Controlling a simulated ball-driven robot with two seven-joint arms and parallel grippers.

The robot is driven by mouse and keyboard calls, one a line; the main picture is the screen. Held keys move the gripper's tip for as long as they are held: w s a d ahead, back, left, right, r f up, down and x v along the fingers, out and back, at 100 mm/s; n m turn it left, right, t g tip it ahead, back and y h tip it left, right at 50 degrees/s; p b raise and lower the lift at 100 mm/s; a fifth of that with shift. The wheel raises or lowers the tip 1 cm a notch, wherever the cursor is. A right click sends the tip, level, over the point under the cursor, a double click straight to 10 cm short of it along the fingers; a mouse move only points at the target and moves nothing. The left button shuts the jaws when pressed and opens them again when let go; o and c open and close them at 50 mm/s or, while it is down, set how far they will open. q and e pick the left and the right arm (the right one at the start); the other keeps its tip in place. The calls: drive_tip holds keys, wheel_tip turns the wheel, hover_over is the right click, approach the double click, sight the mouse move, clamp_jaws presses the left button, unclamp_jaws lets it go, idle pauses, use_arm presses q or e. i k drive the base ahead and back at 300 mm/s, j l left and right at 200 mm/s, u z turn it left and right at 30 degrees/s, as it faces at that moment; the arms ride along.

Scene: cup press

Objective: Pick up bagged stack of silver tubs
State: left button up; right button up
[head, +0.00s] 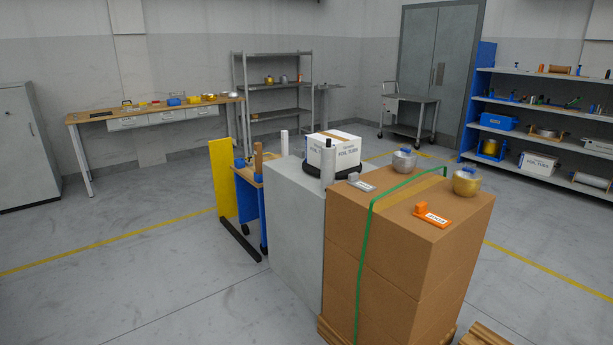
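A rounded silver bundle with a blue top (404,161), which looks like the bagged stack of silver tubs, stands upright on the cardboard carton stack (400,260), near its back edge. A similar gold bundle with a blue top (467,181) stands to its right on the same carton top. The bag film and the single tubs are too small to make out. Neither of my grippers is in view, and nothing is seen touching either bundle.
A grey label block (362,186) and an orange label block (433,216) lie on the cartons. A green strap (364,255) runs over them. A grey cabinet (293,225) adjoins at left, bearing a white box (334,152) and a grey cylinder (328,165).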

sight(404, 160)
drive_tip(key=i+j+z, duration=0.1)
drive_tip(key=i, duration=0.45)
drive_tip(key=i+j, duration=0.25)
drive_tip(key=i, duration=0.25)
drive_tip(key=l+z, duration=0.05)
